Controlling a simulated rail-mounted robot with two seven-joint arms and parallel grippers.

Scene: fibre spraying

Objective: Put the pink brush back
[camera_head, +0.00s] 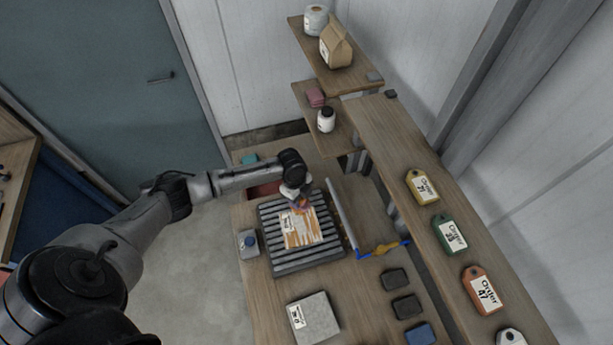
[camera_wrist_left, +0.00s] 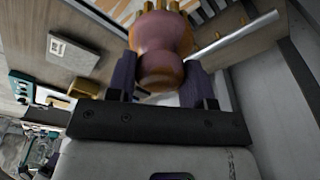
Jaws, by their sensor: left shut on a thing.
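My left gripper (camera_head: 298,197) is above the far part of a dark slatted rack (camera_head: 290,264). In the left wrist view, its dark purple fingers are shut on the pink brush (camera_wrist_left: 162,45), around its rounded pink handle with orange patches. In the head view the brush is mostly hidden by the gripper. A panel with orange and white streaks (camera_head: 301,232) lies on the rack under the gripper. My right gripper is not in view.
A grey box (camera_head: 318,322) and a blue-capped container (camera_head: 248,244) stand on the bench. A shelf with order tags (camera_head: 450,235) runs along the right. Dark pads (camera_head: 406,307) lie near it.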

